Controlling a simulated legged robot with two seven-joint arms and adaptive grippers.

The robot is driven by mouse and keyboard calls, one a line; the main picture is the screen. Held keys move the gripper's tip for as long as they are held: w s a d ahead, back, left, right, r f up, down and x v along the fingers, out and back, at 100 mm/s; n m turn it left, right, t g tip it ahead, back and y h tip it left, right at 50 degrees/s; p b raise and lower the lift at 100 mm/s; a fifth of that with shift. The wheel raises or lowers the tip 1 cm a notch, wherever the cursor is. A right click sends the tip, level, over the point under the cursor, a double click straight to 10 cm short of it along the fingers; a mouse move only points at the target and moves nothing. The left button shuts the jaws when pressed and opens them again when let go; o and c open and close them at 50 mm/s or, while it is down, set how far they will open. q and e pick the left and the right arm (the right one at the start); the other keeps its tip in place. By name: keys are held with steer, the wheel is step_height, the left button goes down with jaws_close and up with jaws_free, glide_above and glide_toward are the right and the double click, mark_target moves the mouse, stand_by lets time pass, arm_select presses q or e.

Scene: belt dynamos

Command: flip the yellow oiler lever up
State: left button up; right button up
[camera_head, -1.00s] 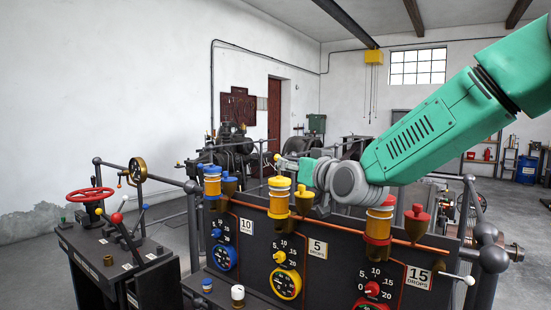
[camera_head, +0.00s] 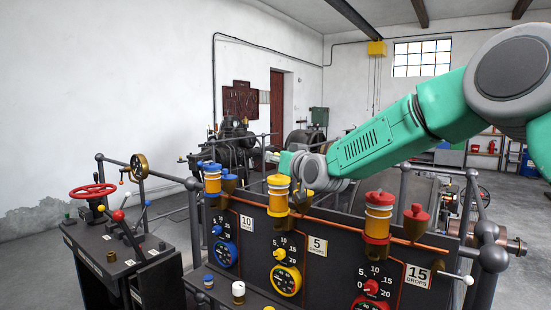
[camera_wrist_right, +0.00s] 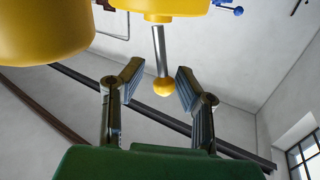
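The yellow oiler (camera_head: 278,197) stands on the dark panel between the blue and red ones, with a smaller yellow cup (camera_head: 304,199) beside it. In the right wrist view a thin metal lever (camera_wrist_right: 160,50) comes from a yellow part (camera_wrist_right: 160,8) and ends in a yellow ball (camera_wrist_right: 163,88). My right gripper (camera_wrist_right: 158,80) is open, its fingers on either side of the ball with gaps showing. In the head view my right arm reaches in behind the yellow oiler, and its fingers are mostly hidden. My left gripper is not in view.
The blue oiler (camera_head: 212,180) stands to the left and the red oiler (camera_head: 377,217) to the right, with a copper pipe (camera_head: 340,227) along the panel. A console with a red handwheel (camera_head: 92,192) stands at the left. Another large yellow body (camera_wrist_right: 45,30) is close in the wrist view.

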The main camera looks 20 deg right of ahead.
steer(key=shift+d+f, duration=0.1)
steer(key=shift+d, duration=0.15)
jaws_close()
steer(key=shift+w+a+p, duration=0.1)
steer(key=shift+a+p, duration=0.1)
steer(key=shift+p, duration=0.15)
steer(key=shift+w+r+m+g+p, duration=0.15)
steer(key=shift+r+m+g+p, duration=0.3)
steer(key=shift+m+p, duration=0.5)
steer(key=shift+w+d+f+g, duration=0.1)
steer(key=shift+d+f+g, duration=0.1)
steer(key=shift+d+g, duration=0.05)
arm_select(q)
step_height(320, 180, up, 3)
arm_select(e)
steer(key=shift+m, duration=0.25)
steer(key=o, duration=0.5)
jaws_free()
steer(key=shift+f, duration=0.1)
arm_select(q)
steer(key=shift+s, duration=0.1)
